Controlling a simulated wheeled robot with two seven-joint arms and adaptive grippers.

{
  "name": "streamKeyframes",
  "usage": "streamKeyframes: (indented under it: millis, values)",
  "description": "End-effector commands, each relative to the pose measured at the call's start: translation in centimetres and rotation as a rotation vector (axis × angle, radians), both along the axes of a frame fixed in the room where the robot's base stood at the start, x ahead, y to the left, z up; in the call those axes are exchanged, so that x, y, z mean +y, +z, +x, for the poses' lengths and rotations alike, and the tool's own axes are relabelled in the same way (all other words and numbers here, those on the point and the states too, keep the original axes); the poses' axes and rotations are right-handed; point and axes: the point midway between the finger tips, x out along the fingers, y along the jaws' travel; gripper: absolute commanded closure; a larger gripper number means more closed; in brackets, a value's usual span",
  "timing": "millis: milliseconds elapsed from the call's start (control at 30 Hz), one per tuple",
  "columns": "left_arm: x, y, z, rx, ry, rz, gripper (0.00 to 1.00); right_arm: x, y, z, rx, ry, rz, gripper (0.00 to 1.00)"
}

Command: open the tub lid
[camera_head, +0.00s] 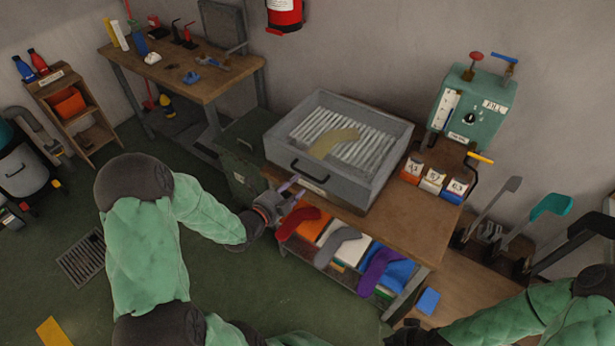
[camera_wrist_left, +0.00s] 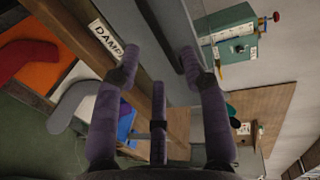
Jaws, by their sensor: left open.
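The tub (camera_head: 352,196) is a grey metal box on the wooden bench, with a dark handle (camera_head: 308,172) on its front wall. White slats and an olive sock (camera_head: 334,143) show inside its rim; I cannot make out whether a clear lid covers them. My left gripper (camera_head: 290,192) is open and empty, close in front of the tub's front wall, below and left of the handle. In the left wrist view its purple-grey fingers (camera_wrist_left: 160,72) are spread near a dark grey bar and the white DAMP label (camera_wrist_left: 108,39).
A green control box (camera_head: 472,112) is on the wall at right, above numbered boxes (camera_head: 432,181). Sock boards (camera_head: 492,212) stand at far right. The green floor at left has a drain grate (camera_head: 82,259).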

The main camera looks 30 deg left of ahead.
Motion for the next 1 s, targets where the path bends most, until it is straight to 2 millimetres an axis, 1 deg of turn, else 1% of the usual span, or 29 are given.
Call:
streamKeyframes:
  millis: [33, 200, 400, 567, 833, 867, 900, 967, 1000]
  values:
    - [-0.3, -0.3, 1.1, -0.002, -0.005, 0.0, 0.57, 0.0, -0.3, 0.0, 0.0, 0.0, 0.0, 1.0]
    - [-0.5, -1.0, 3.9, -0.001, -0.004, -0.002, 0.57, 0.0, -0.9, 0.0, 0.0, 0.0, 0.0, 1.0]
    - [-0.5, -1.4, 6.1, -0.001, -0.001, -0.001, 0.57, 0.0, -1.2, 0.0, 0.0, 0.0, 0.0, 1.0]
    - [-0.6, -1.5, 6.8, 0.0, 0.0, -0.001, 0.57, 0.0, -1.3, 0.0, 0.0, 0.0, 0.0, 1.0]
    - [-0.5, -1.5, 6.9, 0.001, 0.0, -0.002, 0.57, 0.0, -1.3, 0.0, 0.0, 0.0, 0.0, 1.0]
    - [-0.5, -1.5, 6.9, 0.001, 0.0, -0.002, 0.65, 0.0, -1.3, 0.0, 0.0, 0.0, 0.0, 1.0]
    - [-0.6, -1.5, 6.9, 0.001, 0.0, -0.002, 0.76, 0.0, -1.3, 0.0, 0.0, 0.0, 0.0, 1.0]
    - [-0.6, -1.5, 6.9, 0.001, 0.0, -0.002, 0.93, 0.0, -1.3, 0.0, 0.0, 0.0, 0.0, 1.0]
    - [-0.6, -1.5, 6.9, 0.001, 0.0, -0.002, 1.0, 0.0, -1.3, 0.0, 0.0, 0.0, 0.0, 1.0]
